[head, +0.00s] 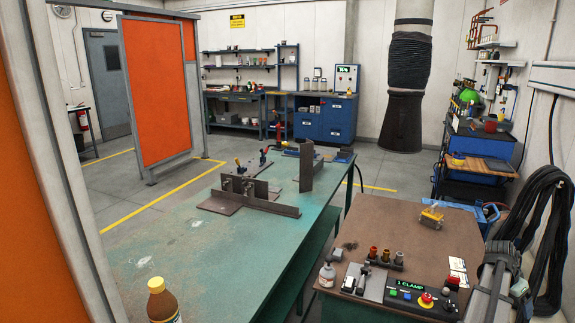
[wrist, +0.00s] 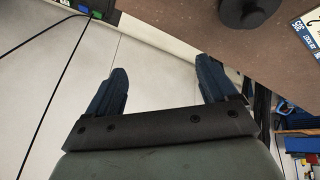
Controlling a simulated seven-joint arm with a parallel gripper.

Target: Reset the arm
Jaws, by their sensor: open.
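My gripper (wrist: 162,75) shows in the wrist view with its two dark blue fingers spread apart. Nothing is between them; the pale floor shows in the gap. The gripper hangs beside the edge of the brown table (wrist: 185,22), which fills the upper right of that view. In the head view, a grey arm part at the lower right, past the brown table's right side, looks like mine; the fingertips cannot be made out there.
The brown table (head: 395,232) holds a control box (head: 408,296), a small bottle (head: 327,275) and a yellow-framed item (head: 431,217). The green table (head: 225,245) carries steel plates (head: 250,197) and a brown bottle (head: 162,301). Black cables (head: 545,230) hang at right.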

